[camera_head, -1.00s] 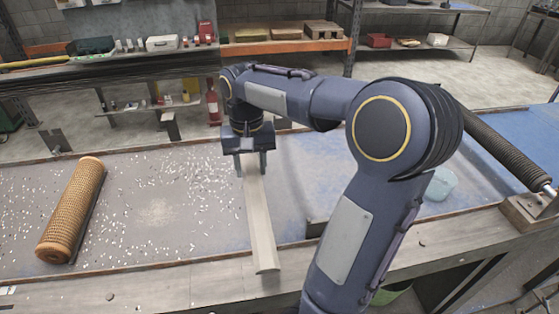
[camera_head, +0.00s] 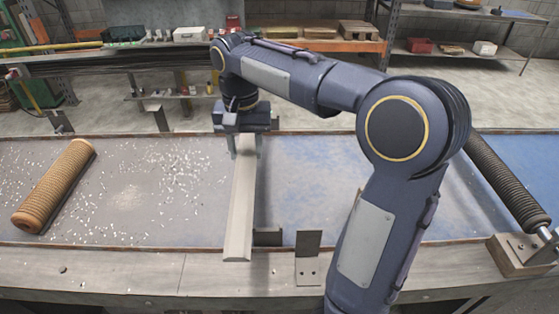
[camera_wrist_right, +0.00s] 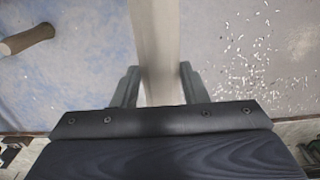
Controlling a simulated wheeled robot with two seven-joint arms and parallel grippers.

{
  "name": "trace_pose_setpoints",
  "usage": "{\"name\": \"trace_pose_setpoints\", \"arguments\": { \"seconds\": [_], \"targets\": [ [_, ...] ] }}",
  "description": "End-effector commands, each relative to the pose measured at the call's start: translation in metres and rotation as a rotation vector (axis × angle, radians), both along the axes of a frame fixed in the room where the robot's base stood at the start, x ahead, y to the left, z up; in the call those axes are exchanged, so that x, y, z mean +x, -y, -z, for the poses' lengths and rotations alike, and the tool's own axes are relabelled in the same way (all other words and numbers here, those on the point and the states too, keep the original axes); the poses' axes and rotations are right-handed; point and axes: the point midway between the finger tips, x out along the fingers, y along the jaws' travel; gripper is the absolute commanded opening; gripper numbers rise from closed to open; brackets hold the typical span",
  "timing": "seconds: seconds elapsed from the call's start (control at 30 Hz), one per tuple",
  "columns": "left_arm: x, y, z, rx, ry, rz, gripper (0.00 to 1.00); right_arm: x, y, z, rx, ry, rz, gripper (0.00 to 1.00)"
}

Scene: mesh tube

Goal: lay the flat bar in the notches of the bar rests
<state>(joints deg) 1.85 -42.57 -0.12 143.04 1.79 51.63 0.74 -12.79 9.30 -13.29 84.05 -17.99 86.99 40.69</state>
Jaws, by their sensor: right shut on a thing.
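The flat bar (camera_head: 240,205) is a long pale grey strip, seen above the bench with its near end towards the front edge. My right gripper (camera_head: 244,140) is shut on its far end. In the right wrist view the bar (camera_wrist_right: 157,45) runs between the two fingers (camera_wrist_right: 158,88). A grey upright bracket (camera_head: 308,256), perhaps one of the bar rests, stands at the front edge, right of the bar's near end. A similar upright piece (camera_head: 160,117) shows at the back edge. I cannot make out notches. Whether the bar touches anything is unclear. My left gripper is out of view.
A tan mesh roll (camera_head: 54,187) lies on the left of the bench, with white bits scattered nearby. A dark low block (camera_head: 267,237) sits beside the bar's near end. A dark ribbed roller (camera_head: 505,180) is at the right. Shelves stand behind.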

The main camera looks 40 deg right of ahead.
Motion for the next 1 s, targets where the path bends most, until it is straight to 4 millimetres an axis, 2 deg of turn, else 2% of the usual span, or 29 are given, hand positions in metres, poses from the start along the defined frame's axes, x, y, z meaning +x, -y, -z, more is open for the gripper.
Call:
{"name": "trace_pose_setpoints", "arguments": {
  "seconds": [0.17, 0.47, 0.6, 0.73, 1.0],
  "targets": [
    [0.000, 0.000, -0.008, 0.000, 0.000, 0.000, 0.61, 0.013, 0.020, 0.007, -0.001, 0.000, 0.007, 0.00],
    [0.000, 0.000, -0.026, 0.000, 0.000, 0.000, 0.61, 0.048, 0.078, 0.036, -0.002, -0.001, 0.007, 0.00],
    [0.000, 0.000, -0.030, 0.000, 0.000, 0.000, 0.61, 0.058, 0.094, 0.062, -0.001, -0.001, 0.003, 0.00],
    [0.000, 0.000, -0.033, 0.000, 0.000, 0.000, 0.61, 0.065, 0.105, 0.079, -0.001, 0.001, 0.003, 0.00],
    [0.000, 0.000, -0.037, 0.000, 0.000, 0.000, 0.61, 0.072, 0.117, 0.096, -0.001, 0.002, 0.002, 0.00]
  ]
}}
